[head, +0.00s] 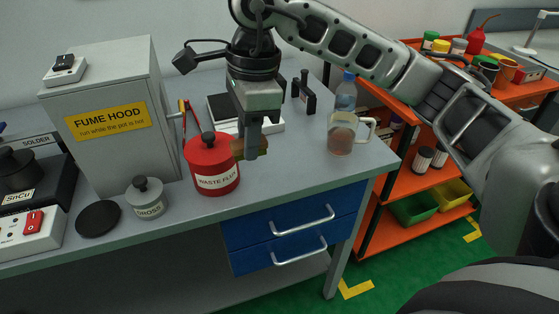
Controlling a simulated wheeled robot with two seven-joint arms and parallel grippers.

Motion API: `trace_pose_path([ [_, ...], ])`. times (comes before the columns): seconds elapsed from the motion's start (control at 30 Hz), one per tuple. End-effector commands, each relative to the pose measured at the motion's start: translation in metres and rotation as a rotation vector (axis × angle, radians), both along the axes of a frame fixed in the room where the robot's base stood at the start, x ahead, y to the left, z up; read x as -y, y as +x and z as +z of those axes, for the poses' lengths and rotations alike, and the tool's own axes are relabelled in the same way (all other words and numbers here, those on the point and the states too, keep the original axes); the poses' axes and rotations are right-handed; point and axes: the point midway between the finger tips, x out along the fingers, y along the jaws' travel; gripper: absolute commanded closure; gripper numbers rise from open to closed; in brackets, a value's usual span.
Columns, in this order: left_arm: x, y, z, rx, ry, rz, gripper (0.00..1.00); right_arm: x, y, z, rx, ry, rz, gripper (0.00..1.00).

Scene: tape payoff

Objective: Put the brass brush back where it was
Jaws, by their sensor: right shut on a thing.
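My right gripper (251,150) points down over the bench and is shut on a small brown piece, which I take to be the brass brush (237,149). Only its ends show on either side of the fingers; its bristles cannot be made out. It is in front of the right edge of the red WASTE FLUX pot (211,168); I cannot tell whether they touch. My left gripper is not in view.
On the grey bench stand a grey DROSS pot (147,199), a black disc (98,219), the FUME HOOD box (112,120) and a clear jug (342,135). A water bottle (346,93) is behind the jug. The bench front near the drawers is clear.

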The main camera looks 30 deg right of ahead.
Motion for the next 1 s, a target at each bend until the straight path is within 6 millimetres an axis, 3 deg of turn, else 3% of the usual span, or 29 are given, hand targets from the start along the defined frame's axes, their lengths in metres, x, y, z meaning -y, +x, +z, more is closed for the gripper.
trace_pose_path([
  [0.33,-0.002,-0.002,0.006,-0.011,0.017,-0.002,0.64,0.070,0.046,-0.036,-0.006,-0.003,-0.007,0.95],
  [0.43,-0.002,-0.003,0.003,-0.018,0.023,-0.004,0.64,0.082,0.055,-0.058,-0.006,-0.003,-0.003,0.95],
  [0.83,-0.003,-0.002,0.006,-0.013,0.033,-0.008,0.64,0.107,0.073,-0.097,-0.005,-0.002,-0.001,0.95],
  [1.0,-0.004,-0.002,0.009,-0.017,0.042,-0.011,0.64,0.106,0.072,-0.120,-0.005,-0.001,0.002,0.95],
])
